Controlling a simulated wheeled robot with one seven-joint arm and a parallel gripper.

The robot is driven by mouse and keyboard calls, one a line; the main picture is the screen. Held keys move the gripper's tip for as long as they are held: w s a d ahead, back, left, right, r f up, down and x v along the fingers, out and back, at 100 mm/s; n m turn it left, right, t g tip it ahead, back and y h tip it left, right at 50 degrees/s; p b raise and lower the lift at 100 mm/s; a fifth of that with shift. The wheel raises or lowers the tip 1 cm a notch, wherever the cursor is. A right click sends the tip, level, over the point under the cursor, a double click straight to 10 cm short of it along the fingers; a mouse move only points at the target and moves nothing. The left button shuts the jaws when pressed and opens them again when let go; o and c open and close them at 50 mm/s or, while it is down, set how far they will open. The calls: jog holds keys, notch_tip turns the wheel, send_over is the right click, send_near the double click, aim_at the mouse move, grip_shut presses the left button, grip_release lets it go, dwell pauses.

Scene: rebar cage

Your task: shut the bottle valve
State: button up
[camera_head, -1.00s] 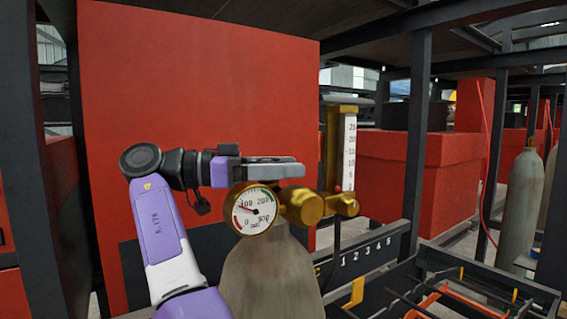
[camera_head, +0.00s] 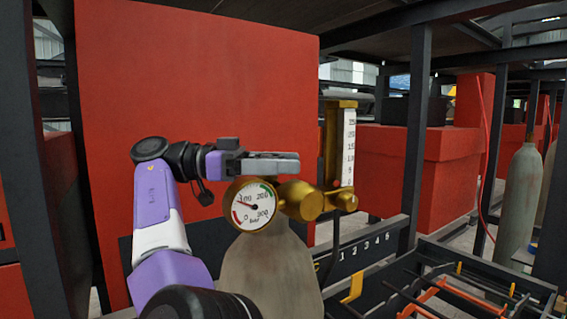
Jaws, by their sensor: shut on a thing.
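A grey gas bottle (camera_head: 268,275) stands upright in front of me. On its top sit a round pressure gauge (camera_head: 254,205), with its needle toward the upper left, and a brass valve body (camera_head: 299,200). A brass flow meter (camera_head: 342,150) with a white scale rises to the right. My gripper (camera_head: 292,161) reaches in from the left, level, just above the gauge and brass body. Its grey fingers look closed together on something at the valve top. The valve handle itself is hidden, so I cannot make out its position.
A large red panel (camera_head: 200,80) stands close behind my arm. A dark post (camera_head: 416,130) and a numbered rail (camera_head: 368,246) are to the right. A frame with rods (camera_head: 440,290) lies low right. Another grey bottle (camera_head: 520,200) stands at the far right.

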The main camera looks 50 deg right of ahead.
jog(key=o, duration=1.4)
jog(key=shift+d+n+t+h, duration=0.15)
jog(key=shift+n+t+h, duration=0.45)
jog(key=shift+t+h, duration=0.1)
